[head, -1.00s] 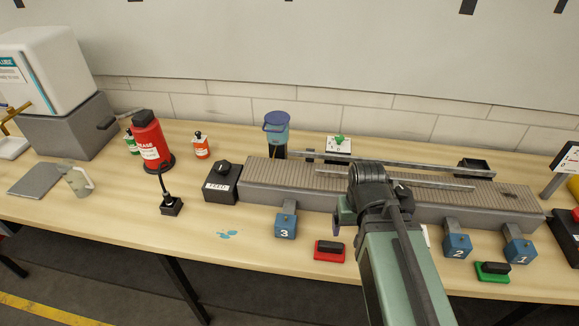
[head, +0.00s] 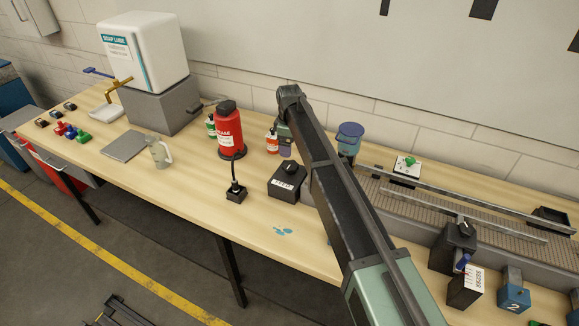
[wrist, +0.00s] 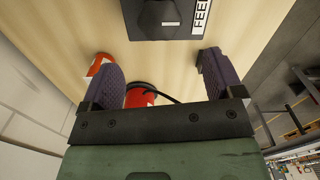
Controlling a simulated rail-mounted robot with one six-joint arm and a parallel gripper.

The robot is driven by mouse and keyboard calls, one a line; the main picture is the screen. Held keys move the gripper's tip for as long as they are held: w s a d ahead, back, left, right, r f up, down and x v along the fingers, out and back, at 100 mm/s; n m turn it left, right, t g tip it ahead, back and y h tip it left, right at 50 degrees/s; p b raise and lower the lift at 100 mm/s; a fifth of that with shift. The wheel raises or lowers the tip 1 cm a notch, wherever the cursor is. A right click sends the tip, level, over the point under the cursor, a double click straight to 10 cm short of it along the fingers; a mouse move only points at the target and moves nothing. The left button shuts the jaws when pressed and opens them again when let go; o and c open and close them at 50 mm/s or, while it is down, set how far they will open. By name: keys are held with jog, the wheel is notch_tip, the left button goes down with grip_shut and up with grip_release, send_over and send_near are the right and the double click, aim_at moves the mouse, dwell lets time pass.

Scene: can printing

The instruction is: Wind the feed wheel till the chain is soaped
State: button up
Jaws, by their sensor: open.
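The feed wheel seems to be the dark knob (head: 291,168) on a black box (head: 284,187) at the conveyor's left end. In the wrist view the box (wrist: 150,30) lies beyond my fingertips, its label partly cut off and starting "FEE". My gripper (wrist: 160,65) is open and empty, its two purple pads apart, pointing down over the bench short of the box. In the head view my arm hides most of the gripper (head: 285,150). The conveyor chain (head: 415,203) runs to the right, partly behind my arm. I cannot tell whether it is soaped.
A red bottle (head: 230,130) and a small orange bottle (head: 272,141) stand close left of my gripper.

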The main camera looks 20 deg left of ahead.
aim_at(289, 164)
notch_tip(289, 164, down, 10)
jog(key=b, duration=0.8)
jog(key=shift+r, duration=0.15)
jog(key=shift+r, duration=0.15)
jog(key=shift+c, duration=0.4)
jog(key=c, duration=0.8)
jog(key=shift+c, duration=0.2)
jog(key=shift+m, duration=0.4)
